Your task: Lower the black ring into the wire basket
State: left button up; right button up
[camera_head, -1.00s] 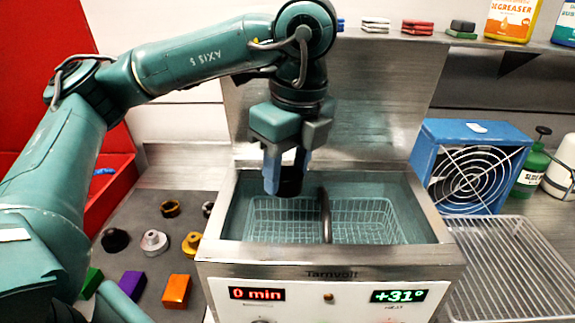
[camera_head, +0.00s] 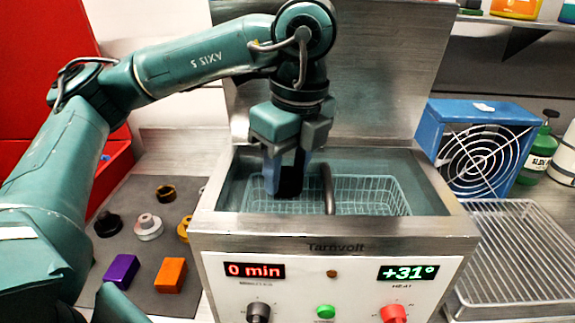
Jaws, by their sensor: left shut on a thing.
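My left gripper (camera_head: 286,176) points down into the open tank of the steel washer, shut on the black ring (camera_head: 290,183). The ring shows as a dark piece between the blue-grey fingers; much of it is hidden by them. The wire basket (camera_head: 372,194) sits inside the tank, with a dark arched handle (camera_head: 328,188) across its middle. The ring is left of the handle and overlaps the left part of the basket in the picture. Whether it touches the basket floor cannot be told. My right gripper is out of view.
The washer's front rim (camera_head: 330,228) and raised lid (camera_head: 375,80) bound the tank. A grey mat (camera_head: 140,262) at left holds several rings and blocks. A blue fan box (camera_head: 433,135) and wire rack (camera_head: 515,250) stand at right.

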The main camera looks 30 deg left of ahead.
aim_at(288, 189)
pick_arm(q)
jog(key=shift+f+b, duration=0.55)
jog(key=shift+f, duration=0.25)
jog(key=shift+f+b, duration=0.9)
jog(key=shift+f, duration=0.05)
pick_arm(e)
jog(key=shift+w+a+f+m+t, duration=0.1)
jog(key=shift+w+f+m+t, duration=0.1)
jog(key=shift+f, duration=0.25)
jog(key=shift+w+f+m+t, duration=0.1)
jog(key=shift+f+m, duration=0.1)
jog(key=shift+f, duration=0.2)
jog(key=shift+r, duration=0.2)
pick_arm(q)
jog(key=shift+f, duration=0.1)
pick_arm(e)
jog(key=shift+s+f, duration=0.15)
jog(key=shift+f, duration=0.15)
pick_arm(q)
jog(key=shift+f+b, duration=1.45)
jog(key=shift+f, duration=0.05)
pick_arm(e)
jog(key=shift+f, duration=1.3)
